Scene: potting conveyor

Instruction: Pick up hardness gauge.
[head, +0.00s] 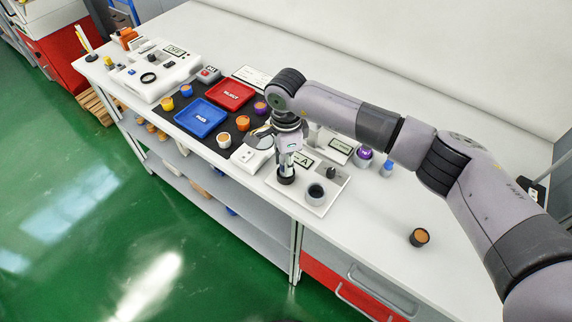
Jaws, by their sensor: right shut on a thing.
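My right gripper (287,160) points down over the white plate at the front middle of the bench. It is shut on what looks like the hardness gauge (286,180), a slim upright piece with a dark round lower end. The fingers and wrist hide most of the gauge. I cannot tell whether its lower end touches the plate. The white plate (325,206) has a dark round cup (316,193) standing on its front part. My left gripper is not in view.
A blue tray (201,117) and a red tray (229,95) lie on a black mat to the left, with several small pots around them. A purple pot (363,155) stands behind the plate. A lone brown-topped pot (419,237) stands at right. The bench between is clear.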

